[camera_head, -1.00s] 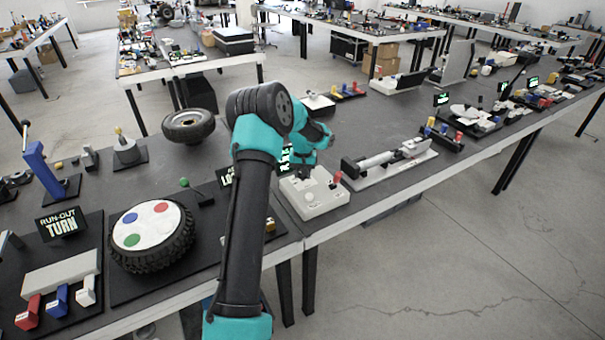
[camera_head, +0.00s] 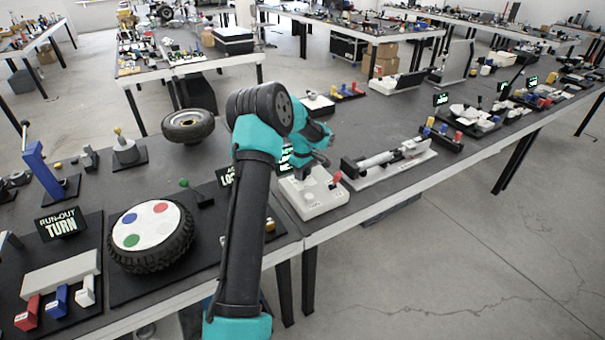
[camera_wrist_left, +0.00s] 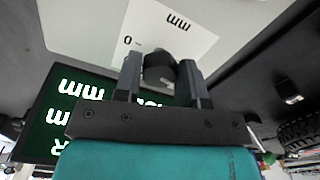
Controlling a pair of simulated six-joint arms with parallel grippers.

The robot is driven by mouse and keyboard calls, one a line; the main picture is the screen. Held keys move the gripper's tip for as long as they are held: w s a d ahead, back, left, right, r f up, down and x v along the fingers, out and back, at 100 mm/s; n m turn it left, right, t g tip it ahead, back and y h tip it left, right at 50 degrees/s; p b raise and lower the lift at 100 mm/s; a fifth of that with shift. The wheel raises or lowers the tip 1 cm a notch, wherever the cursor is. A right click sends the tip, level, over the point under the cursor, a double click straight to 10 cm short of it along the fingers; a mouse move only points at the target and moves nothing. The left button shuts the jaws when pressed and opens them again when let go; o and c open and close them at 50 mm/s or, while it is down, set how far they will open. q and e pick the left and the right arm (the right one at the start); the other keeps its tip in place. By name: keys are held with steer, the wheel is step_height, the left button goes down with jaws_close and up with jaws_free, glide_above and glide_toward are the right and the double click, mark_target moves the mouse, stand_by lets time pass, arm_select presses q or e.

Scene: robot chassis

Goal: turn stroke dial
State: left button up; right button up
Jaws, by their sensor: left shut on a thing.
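The stroke dial is a dark round knob (camera_wrist_left: 160,68) on a pale panel marked "mm" and "0" in the left wrist view. My left gripper (camera_wrist_left: 160,82) has one finger on each side of the knob and is shut on it. In the head view the pale box (camera_head: 318,203) with a red lever (camera_head: 335,180) stands at the table's front edge. My left arm reaches over from the front, and its gripper (camera_head: 308,168) is at the back of that box; the knob is hard to make out there. My right gripper is not in view.
A dark sign with pale green lettering (camera_wrist_left: 50,122) stands beside the panel. A white fixture with a cylinder (camera_head: 385,163) is just right of the box. A wheel with coloured dots (camera_head: 152,232) lies to the left.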

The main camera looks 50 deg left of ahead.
arm_select(q)
steer(key=shift+n, duration=1)
steer(key=o, duration=0.9)
steer(key=shift+r, duration=0.15)
step_height(320, 180, up, 17)
steer(key=shift+r, duration=0.1)
